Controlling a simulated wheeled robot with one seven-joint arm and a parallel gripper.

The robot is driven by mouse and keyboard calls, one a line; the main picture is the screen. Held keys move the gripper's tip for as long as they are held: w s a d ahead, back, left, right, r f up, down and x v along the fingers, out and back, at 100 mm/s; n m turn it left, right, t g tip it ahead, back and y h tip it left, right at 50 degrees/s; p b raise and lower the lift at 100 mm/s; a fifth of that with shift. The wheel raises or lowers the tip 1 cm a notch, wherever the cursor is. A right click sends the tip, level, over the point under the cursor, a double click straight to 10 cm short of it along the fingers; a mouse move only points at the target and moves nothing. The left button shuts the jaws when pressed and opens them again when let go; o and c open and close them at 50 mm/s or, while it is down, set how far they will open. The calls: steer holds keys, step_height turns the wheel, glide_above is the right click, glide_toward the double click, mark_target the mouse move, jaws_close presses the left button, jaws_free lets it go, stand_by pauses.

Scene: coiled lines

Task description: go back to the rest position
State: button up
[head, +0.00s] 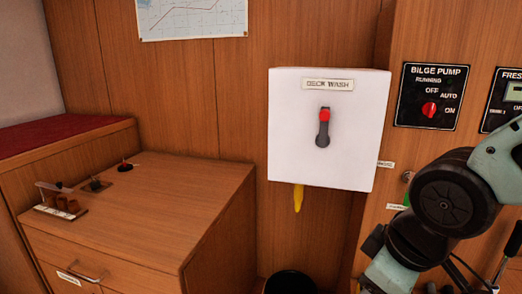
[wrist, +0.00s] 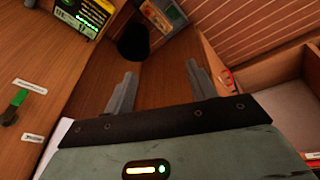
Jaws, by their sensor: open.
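My gripper (wrist: 165,92) shows in the wrist view with its two grey fingers spread apart and nothing between them. In the head view my arm is folded at the right edge, and the gripper itself cannot be made out there. The arm stands in front of the wood panel at the right, to the right of the white DECK WASH box (head: 285,140).
A wooden cabinet (head: 190,180) with small items on top stands at the left. A red-knobbed lever (head: 323,128) is on the box, a yellow object (head: 298,198) hangs below. The BILGE PUMP panel (head: 431,97) is at the right. A black bin (head: 290,282) stands low.

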steer(key=s+a+m+g+p, duration=0.1)
steer(key=s+a+g+p, duration=0.15)
steer(key=s, duration=0.65)
step_height(320, 180, up, 19)
steer(key=p, duration=1.8)
steer(key=shift+a+g+h, duration=0.2)
steer(key=shift+g+h, duration=0.15)
steer(key=shift+h, duration=0.05)
